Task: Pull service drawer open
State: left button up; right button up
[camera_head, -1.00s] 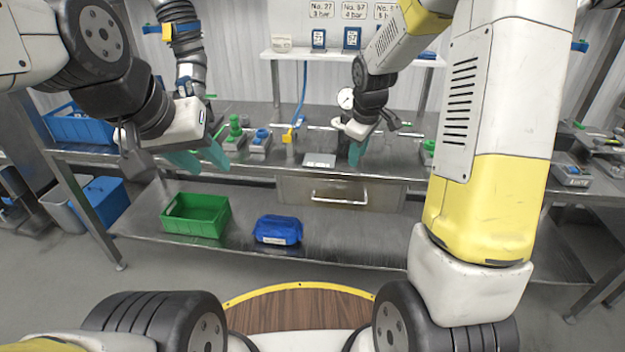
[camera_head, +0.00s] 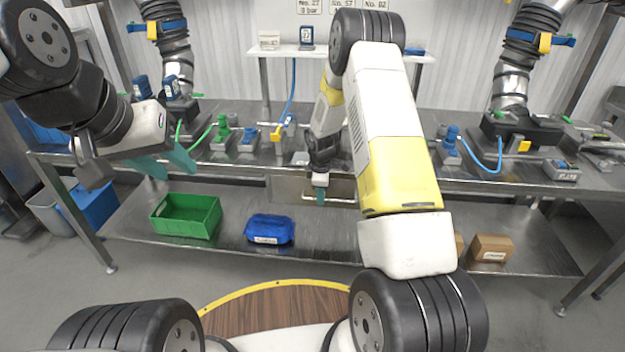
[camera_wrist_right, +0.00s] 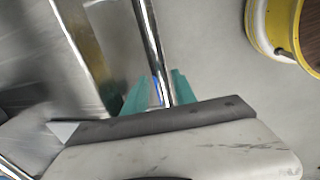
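The service drawer (camera_head: 284,190) is under the front edge of the steel worktable, with a horizontal bar handle (camera_head: 345,201) on its front. In the head view I see no clear gap at the drawer. My right gripper (camera_head: 320,192) is at the handle and hides part of it. In the right wrist view the shiny handle bar (camera_wrist_right: 150,35) runs between the teal fingertips (camera_wrist_right: 163,90), which sit close against it on both sides. My left gripper (camera_head: 168,164) is open and empty, left of the drawer, in front of the table edge.
A green crate (camera_head: 186,232) and a blue packet (camera_head: 269,241) lie on the lower shelf (camera_head: 330,240). A cardboard box (camera_head: 491,248) is further right there. Blue-and-green fittings (camera_head: 222,135) stand on the worktable.

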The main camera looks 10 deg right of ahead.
jog(key=shift+w+f, duration=0.1)
jog(key=shift+f, duration=0.3)
grip_shut()
dwell(1.2)
